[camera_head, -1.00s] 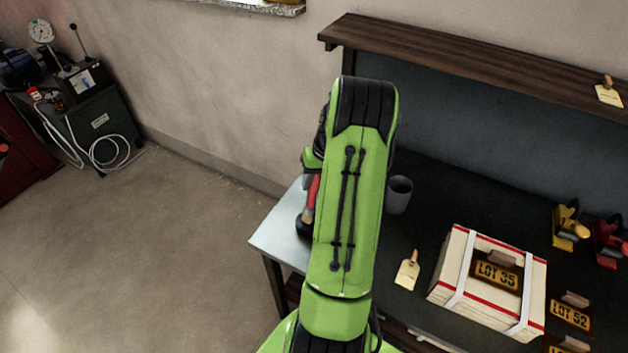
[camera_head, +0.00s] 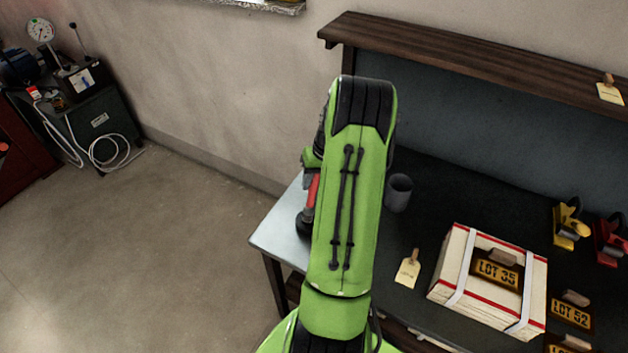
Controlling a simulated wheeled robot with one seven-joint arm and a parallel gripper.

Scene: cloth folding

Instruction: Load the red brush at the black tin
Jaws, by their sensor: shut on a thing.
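The red brush (camera_head: 313,190) shows as a narrow upright red strip at the left edge of my green arm. My gripper (camera_head: 309,180) is mostly hidden behind the arm. The part that shows is at the brush's upper end, and it is shut on the brush. The black tin (camera_head: 303,226) stands on the pale left end of the bench, just below the brush, and is partly covered by my arm. The brush's lower end reaches down to the tin in the picture. I cannot tell whether its bristles are inside or touching it.
A grey cup (camera_head: 398,193) stands close to the right of my arm. A tan tag (camera_head: 408,268) and a white LOT 35 box (camera_head: 490,280) lie further right. Yellow (camera_head: 570,228) and red (camera_head: 611,242) tools stand at the far right. A dark shelf (camera_head: 470,62) hangs above the bench.

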